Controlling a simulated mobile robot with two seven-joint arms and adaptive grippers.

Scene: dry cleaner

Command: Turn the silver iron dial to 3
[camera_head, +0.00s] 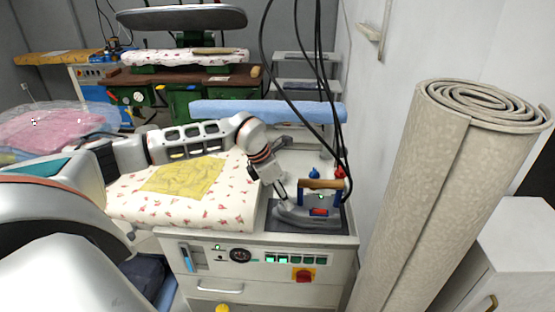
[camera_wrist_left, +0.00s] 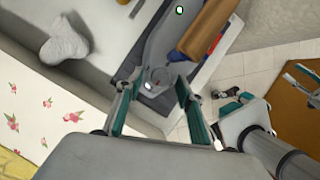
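The silver iron (camera_head: 297,213) with a wooden handle (camera_head: 322,184) stands on a dark rest (camera_head: 333,222) at the right end of the pressing table. The iron also shows in the left wrist view (camera_wrist_left: 172,38). A small round grey dial (camera_wrist_left: 159,76) shows on the iron's near end. My left gripper (camera_head: 283,196) is at that end of the iron. In the left wrist view its two fingers (camera_wrist_left: 158,88) are apart, with the dial in line with the gap between their tips. I cannot tell whether they touch it. The dial's numbers are not readable.
The table has a flowered cover (camera_head: 210,211) with a yellow cloth (camera_head: 186,178) on it. A control panel (camera_head: 295,259) with a red switch is on its front. Black cables hang above the iron. A rolled carpet (camera_head: 440,190) stands at the right.

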